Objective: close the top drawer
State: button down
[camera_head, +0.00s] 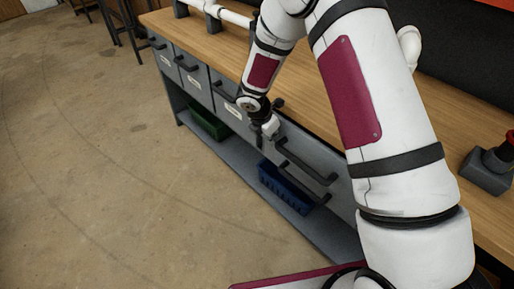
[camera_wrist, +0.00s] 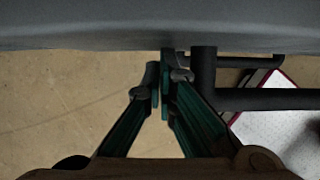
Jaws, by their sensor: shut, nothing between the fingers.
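A grey drawer front (camera_head: 312,150) with dark bar handles (camera_head: 308,163) shows under the wooden bench top, partly hidden by my arm. I cannot tell how far the drawer stands out. My gripper (camera_head: 268,130) is at the left end of this front, close to it. In the wrist view my gripper (camera_wrist: 165,88) is shut and empty, its green-sided fingers pointing at a grey surface (camera_wrist: 150,28). A dark handle (camera_wrist: 265,99) is just right of the fingers. Whether the fingertips touch the grey surface is unclear.
Several labelled grey drawers (camera_head: 190,68) line the bench to the left. A green bin (camera_head: 208,124) and a blue crate (camera_head: 285,184) sit on the lower shelf. A red and grey device (camera_head: 488,168) stands on the bench top (camera_head: 440,130). The concrete floor (camera_head: 110,180) is clear.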

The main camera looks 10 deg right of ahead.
aim_at(279, 132)
jog(key=shift+w+d, duration=0.5)
jog(key=shift+d, duration=0.2)
jog(key=shift+w+d, duration=0.45)
jog(key=shift+d, duration=0.25)
